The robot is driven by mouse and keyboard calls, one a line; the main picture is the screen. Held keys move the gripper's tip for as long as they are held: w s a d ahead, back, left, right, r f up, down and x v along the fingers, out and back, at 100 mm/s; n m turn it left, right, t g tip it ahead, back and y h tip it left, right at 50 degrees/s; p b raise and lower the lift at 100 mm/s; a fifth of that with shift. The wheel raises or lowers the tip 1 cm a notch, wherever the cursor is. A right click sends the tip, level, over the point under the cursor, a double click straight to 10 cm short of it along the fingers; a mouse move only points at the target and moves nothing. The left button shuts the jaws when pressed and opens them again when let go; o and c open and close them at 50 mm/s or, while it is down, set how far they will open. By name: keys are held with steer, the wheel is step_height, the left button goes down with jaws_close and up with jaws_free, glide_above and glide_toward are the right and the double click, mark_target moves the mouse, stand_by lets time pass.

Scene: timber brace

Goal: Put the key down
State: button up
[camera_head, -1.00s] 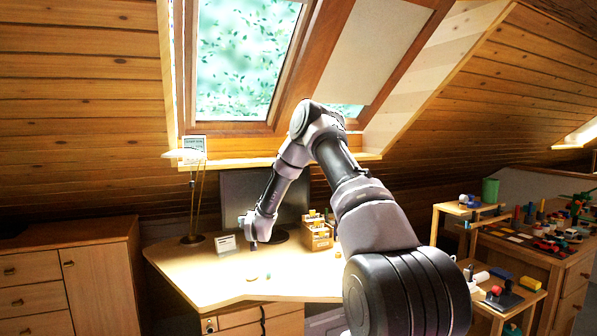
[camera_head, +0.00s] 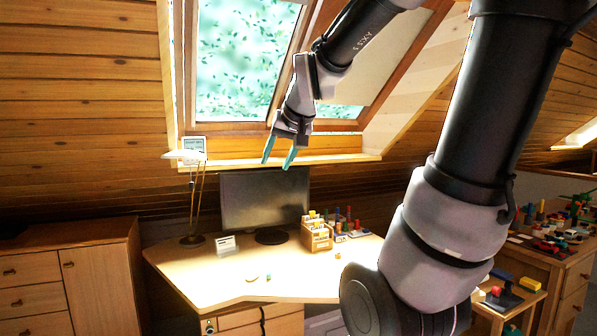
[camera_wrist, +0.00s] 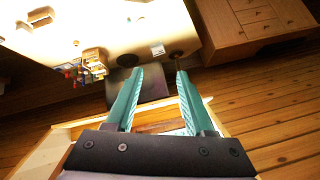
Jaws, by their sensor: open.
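My gripper (camera_head: 277,165) is raised high in front of the skylight, above the desk and the monitor. Its two teal fingers are spread apart, and nothing shows between them in the wrist view (camera_wrist: 160,72). No key can be made out for sure. A few small things lie on the desk (camera_head: 215,294): a flat tan piece (camera_head: 250,279) and a tiny green piece (camera_head: 268,278), both too small to identify. My gripper is well apart from them.
A dark monitor (camera_head: 262,203), a lamp (camera_head: 193,239), a small white box (camera_head: 226,245) and a wooden organizer (camera_head: 317,236) stand along the desk's back. A wooden cabinet (camera_head: 75,270) stands at left. The desk's front is mostly clear.

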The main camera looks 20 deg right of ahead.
steer(key=s+f+m+g+y, duration=0.1)
steer(key=s, duration=1.2)
steer(key=shift+g, duration=0.3)
steer(key=shift+s+a+f, duration=0.1)
